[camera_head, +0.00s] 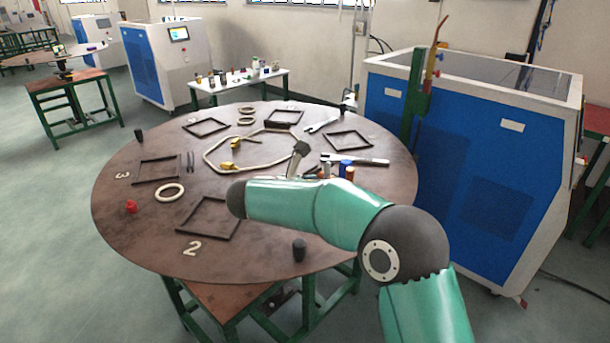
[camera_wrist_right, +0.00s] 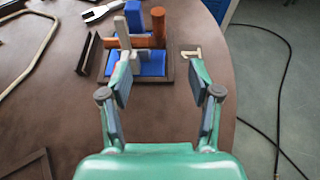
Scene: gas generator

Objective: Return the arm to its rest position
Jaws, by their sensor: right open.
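My right arm (camera_head: 330,210) reaches in from the lower right in the head view, with its forearm across the front right of the round brown table (camera_head: 120,225). In the right wrist view my right gripper (camera_wrist_right: 163,78) is open, with its two fingers apart and nothing held. Beyond the fingers is a dark frame holding a blue block (camera_wrist_right: 152,62), an orange cylinder (camera_wrist_right: 158,24) and a grey upright piece (camera_wrist_right: 122,35). In the head view the forearm hides the gripper's fingers. My left arm is not in view.
A beige bent loop (camera_head: 215,148), square black frames (camera_head: 208,128), pale rings (camera_head: 170,192), a red part (camera_head: 131,206) and a wrench (camera_head: 322,125) lie on the table. A blue and white cabinet (camera_head: 470,140) stands close on the right.

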